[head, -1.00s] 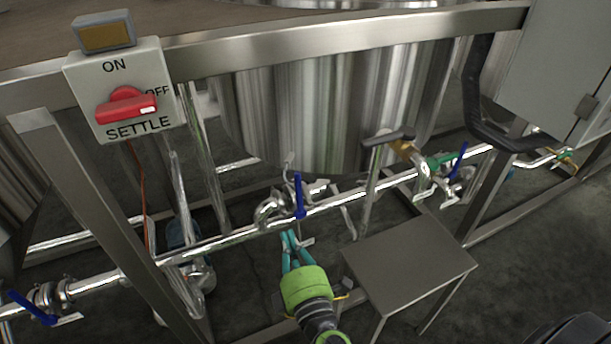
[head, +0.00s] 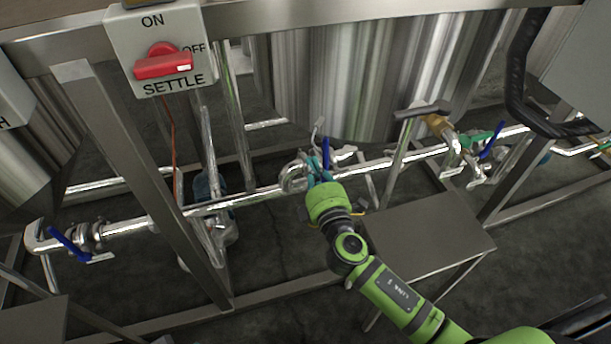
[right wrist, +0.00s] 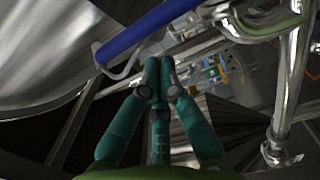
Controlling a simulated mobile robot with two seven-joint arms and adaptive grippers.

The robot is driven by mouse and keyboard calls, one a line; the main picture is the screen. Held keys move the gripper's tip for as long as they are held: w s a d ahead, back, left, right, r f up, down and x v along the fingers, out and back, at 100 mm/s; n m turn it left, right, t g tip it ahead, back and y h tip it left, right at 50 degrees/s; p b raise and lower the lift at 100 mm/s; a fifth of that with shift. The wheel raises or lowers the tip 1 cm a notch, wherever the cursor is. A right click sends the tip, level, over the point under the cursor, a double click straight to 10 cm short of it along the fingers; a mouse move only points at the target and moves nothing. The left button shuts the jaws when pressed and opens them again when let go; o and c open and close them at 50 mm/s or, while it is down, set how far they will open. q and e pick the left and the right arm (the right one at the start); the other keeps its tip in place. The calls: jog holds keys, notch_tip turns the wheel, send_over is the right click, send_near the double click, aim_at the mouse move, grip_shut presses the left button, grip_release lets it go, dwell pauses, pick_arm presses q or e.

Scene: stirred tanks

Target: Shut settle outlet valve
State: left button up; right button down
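The valve under the middle tank has a blue lever (head: 326,154) that stands roughly upright, across the steel pipe. In the right wrist view the blue lever (right wrist: 140,34) runs diagonally just beyond and above my fingertips. My right gripper (head: 318,172) is at this valve, its teal fingers beside the lever and partly covering the valve body. In the right wrist view my right gripper (right wrist: 159,66) has its fingertips together with nothing visible between them. Whether a finger touches the lever cannot be told. My left gripper is not in view.
A SETTLE switch box (head: 160,52) with a red knob hangs on the frame. Other blue-levered valves sit at the left (head: 68,243) and right (head: 491,141). A steel platform (head: 415,235) stands right of the gripper, under my arm. A tank (head: 350,75) rises behind the pipe.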

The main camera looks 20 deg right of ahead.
jog(key=shift+w+d, duration=0.1)
jog(key=shift+d, duration=0.3)
jog(key=shift+d, duration=0.1)
jog(key=shift+d+r+m, duration=0.25)
jog(key=shift+d+m, duration=0.25)
jog(key=shift+d, duration=0.15)
